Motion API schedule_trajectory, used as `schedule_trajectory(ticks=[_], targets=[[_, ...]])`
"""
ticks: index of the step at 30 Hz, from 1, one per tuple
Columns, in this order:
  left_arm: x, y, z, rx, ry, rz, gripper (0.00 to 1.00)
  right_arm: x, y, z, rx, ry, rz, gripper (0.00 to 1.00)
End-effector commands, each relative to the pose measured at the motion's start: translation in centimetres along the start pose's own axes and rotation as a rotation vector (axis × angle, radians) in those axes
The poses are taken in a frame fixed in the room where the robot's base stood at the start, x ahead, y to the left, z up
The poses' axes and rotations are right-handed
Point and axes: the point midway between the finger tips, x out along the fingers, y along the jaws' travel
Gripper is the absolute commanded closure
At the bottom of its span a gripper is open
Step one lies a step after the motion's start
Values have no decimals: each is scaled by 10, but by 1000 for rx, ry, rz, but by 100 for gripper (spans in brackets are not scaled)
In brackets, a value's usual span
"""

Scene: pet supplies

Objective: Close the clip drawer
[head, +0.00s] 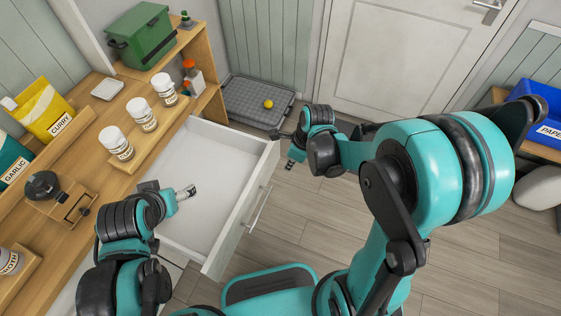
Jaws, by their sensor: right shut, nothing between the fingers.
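The clip drawer, a white drawer (215,150), is pulled well out of the wooden counter, and its visible inside looks empty. Its front panel (246,215) carries a long metal bar handle (258,208). My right gripper (287,146) is shut and empty, just beyond the drawer's far front corner, on the outside; I cannot tell whether it touches the panel. My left gripper (186,193) is over the near part of the open drawer, apart from the handle; its fingers are too unclear to judge. The drawer's near side is partly hidden by my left arm.
White bottles (142,115) stand on a wooden rack on the counter, near a green box (143,38) and a yellow curry pouch (44,108). Floor before the drawer is partly clear.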

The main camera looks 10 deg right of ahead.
Motion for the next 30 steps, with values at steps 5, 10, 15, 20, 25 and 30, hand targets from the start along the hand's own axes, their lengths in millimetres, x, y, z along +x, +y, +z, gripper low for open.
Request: schedule_trajectory(ticks=[5,10,15,20,25,30], targets=[[16,0,12,0,0,0,25,38,0,0,-4,0,-1,100],[30,0,22,0,0,0,25,76,0,-1,-4,0,-1,100],[38,0,27,0,0,0,25,95,0,12,-8,0,-1,100],[41,0,30,0,0,0,25,98,0,31,-7,0,-2,100],[42,0,30,0,0,0,25,98,0,39,-4,0,-2,100],[42,0,30,0,0,0,25,98,0,39,-4,0,-2,100]])
